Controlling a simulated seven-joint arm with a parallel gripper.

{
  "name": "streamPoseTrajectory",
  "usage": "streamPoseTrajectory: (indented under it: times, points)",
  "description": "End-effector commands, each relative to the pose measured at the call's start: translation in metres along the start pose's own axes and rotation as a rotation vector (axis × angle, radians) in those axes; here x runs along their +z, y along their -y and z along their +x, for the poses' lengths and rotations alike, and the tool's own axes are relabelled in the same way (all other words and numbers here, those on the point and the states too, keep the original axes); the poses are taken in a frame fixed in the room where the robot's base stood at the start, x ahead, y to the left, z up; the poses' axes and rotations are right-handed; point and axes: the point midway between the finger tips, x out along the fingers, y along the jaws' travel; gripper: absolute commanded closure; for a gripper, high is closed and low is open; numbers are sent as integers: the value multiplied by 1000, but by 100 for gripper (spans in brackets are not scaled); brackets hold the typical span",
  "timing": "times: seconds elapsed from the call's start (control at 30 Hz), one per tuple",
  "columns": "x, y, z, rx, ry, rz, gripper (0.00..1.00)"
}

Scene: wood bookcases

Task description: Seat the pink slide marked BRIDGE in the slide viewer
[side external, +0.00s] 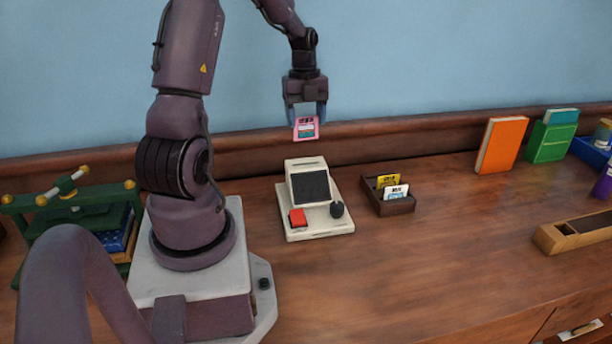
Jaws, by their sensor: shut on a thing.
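My gripper (306,122) is shut on a pink slide (305,133) with a dark printed label; the lettering is too small to read. It holds the slide upright in the air above the slide viewer, clear of it. The slide viewer (290,224) is a cream box on a flat base, with a dark screen, a red button and a dark knob.
A dark wooden tray (398,208) with a yellow slide (388,180) and a white slide (396,192) stands right of the viewer. A wooden box (580,232) lies at the right edge. The wood between is clear.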

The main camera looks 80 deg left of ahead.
Motion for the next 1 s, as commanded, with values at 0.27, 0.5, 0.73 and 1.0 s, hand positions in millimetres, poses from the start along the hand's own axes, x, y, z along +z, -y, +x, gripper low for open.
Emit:
streamPoseTrajectory:
  times: [0.27,0.5,0.73,1.0]
  points:
    - [3,0,35,13,-4,76,59]
    - [7,0,63,10,-1,73,59]
    - [10,0,90,11,-3,72,59]
    - [12,0,100,8,1,72,59]
